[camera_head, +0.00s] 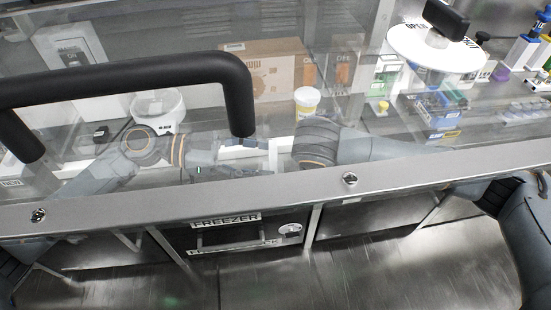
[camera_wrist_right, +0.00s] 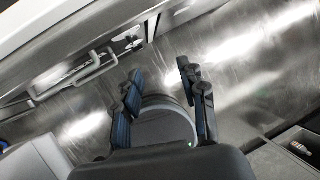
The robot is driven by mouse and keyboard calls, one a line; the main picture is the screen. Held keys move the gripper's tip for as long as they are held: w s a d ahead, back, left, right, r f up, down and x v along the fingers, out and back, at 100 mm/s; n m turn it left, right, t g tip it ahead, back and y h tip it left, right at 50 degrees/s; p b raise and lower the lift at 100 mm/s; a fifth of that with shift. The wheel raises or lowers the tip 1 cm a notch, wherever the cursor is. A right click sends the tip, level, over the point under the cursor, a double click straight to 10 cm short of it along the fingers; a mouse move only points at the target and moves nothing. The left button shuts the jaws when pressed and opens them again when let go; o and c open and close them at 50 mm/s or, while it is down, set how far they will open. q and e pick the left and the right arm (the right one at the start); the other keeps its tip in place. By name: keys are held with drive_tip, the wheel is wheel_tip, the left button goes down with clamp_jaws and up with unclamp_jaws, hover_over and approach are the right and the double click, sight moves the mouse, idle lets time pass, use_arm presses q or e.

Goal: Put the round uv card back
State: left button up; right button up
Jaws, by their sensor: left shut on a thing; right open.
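My left gripper (camera_head: 258,158) is behind the clear hood panel in the head view, pointing right. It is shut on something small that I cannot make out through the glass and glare. I cannot pick out the round uv card for certain. A large white disc with dark lettering (camera_head: 407,43) is at the upper right, with a black part above it. My right gripper (camera_wrist_right: 165,85) is open and empty in the right wrist view, over the metal floor. I cannot pick it out in the head view.
The black hood handle (camera_head: 130,75) and metal front rim (camera_head: 345,181) cross the head view. Inside stand a cardboard box (camera_head: 275,70), a yellow-white tub (camera_head: 307,98) and a white balance (camera_head: 158,108). A freezer drawer (camera_head: 225,233) is below. Coloured racks and bottles crowd the right.

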drive_tip(key=s+a+r+m+t+y, duration=0.1)
drive_tip(key=s+a+r+t, duration=0.15)
drive_tip(key=r, duration=0.45)
drive_tip(key=s+a+r+m+t, duration=0.1)
drive_tip(key=a+r+t, duration=0.2)
drive_tip(key=r, duration=0.5)
drive_tip(key=s+a+n+y, duration=0.2)
drive_tip(key=s+a+n, duration=0.1)
drive_tip(key=s+a, duration=0.2)
drive_tip(key=shift+g, duration=0.45)
drive_tip(key=x, duration=1.1)
drive_tip(key=shift+d, duration=0.1)
clamp_jaws()
use_arm(q)
drive_tip(key=o, duration=1.1)
drive_tip(key=shift+a, duration=0.1)
